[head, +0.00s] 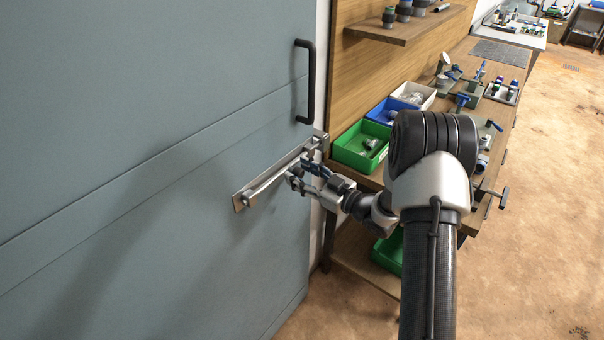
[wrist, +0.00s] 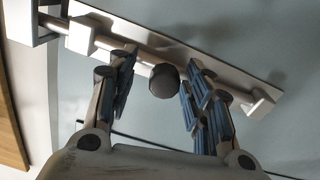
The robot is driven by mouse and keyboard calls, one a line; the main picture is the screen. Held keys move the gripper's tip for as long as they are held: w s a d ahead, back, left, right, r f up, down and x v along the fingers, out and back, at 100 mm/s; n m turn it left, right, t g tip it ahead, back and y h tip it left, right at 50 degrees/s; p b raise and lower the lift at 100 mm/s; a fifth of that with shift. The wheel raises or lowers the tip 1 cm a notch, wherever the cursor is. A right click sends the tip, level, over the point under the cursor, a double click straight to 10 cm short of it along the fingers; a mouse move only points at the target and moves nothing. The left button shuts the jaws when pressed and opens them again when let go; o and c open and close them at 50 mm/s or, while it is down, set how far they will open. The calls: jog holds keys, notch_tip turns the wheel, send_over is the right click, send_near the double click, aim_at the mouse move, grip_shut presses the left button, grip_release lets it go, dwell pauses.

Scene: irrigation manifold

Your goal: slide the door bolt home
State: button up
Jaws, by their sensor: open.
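The door bolt (head: 268,180) lies along a pale metal plate on the grey-blue door (head: 130,150), below the handle. In the wrist view, the bolt's rod (wrist: 137,50) runs through brackets, and its dark round knob (wrist: 164,82) sticks out toward me. At upper left, the rod shows between a plate bracket (wrist: 82,36) and an outer white block (wrist: 32,24); how far it enters that block is unclear. My gripper (head: 303,175) is open at the bolt. Its fingers (wrist: 162,66) stand on either side of the knob, with visible gaps.
A black door handle (head: 306,82) is above the bolt. Right of the door, a wooden bench (head: 445,110) holds green (head: 350,148), blue and white bins, with fittings beyond. A shelf (head: 400,27) hangs above. Open floor (head: 555,200) lies at the right.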

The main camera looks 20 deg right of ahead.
jog(key=shift+s, duration=0.1)
jog(key=v, duration=1.2)
jog(key=w+d+r+m+g+h, duration=0.2)
jog(key=w+r+h, duration=0.3)
jog(key=r+h, duration=0.3)
jog(key=s+r+m+g+h, duration=0.2)
jog(key=s+r+m+h, duration=0.15)
jog(key=s+r, duration=0.3)
jog(key=s+a+m+g, duration=0.1)
jog(key=s+a, duration=0.3)
jog(key=s, duration=0.5)
jog(key=s+a+m+g+y, duration=0.1)
jog(key=s+a+g, duration=0.2)
jog(key=s, duration=0.6)
jog(key=s+a+f+m+g, duration=0.1)
jog(key=s+a+g, duration=0.1)
jog(key=s+a, duration=0.4)
jog(key=s, duration=0.3)
jog(key=shift+s+a, duration=0.15)
jog(key=shift+a, duration=0.1)
